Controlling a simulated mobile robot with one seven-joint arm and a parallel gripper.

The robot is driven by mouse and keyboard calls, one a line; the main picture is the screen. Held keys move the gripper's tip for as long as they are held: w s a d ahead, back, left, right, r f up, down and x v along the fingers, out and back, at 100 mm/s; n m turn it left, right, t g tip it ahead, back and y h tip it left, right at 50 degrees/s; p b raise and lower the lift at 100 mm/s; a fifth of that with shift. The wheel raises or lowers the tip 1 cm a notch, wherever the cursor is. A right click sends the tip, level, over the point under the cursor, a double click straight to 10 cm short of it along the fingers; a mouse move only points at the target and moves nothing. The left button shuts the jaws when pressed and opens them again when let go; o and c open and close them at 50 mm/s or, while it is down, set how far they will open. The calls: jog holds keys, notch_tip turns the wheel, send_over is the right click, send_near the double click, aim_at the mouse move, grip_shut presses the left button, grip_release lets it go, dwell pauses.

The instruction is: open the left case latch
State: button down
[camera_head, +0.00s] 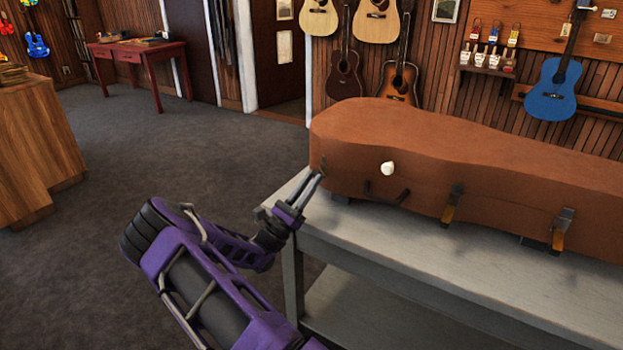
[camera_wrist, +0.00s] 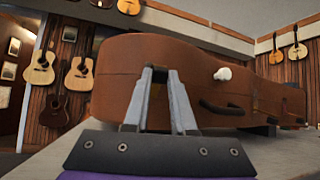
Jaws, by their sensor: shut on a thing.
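A brown instrument case (camera_head: 450,150) lies closed on a grey bench. My purple arm reaches in from below, and my gripper (camera_head: 319,176) is at the left end of the case's front side. Its two grey fingers are closed together on the left case latch (camera_head: 323,162), which is small and mostly hidden by the fingertips. In the wrist view my gripper (camera_wrist: 160,72) stands in front of the case (camera_wrist: 110,75), with the fingertips close together and the latch hardly visible between them. Two more latches, a middle one (camera_head: 452,205) and a right one (camera_head: 562,231), hang on the front side.
A dark handle (camera_head: 385,196) and a white knob (camera_head: 388,168) are on the case front, right of my gripper. The grey bench (camera_head: 400,245) has a bare strip before the case. The carpet at left is open, with a wooden counter (camera_head: 38,145) at the edge.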

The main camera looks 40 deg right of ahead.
jog(key=shift+f+m+h, duration=0.3)
jog(key=shift+h, duration=0.1)
dwell(0.3)
jog(key=c, duration=0.7)
grip_release()
jog(key=shift+c, duration=0.2)
jog(key=shift+a, duration=0.1)
jog(key=v, duration=1.7)
jog(key=shift+f, duration=0.3)
jog(key=shift+w, duration=0.1)
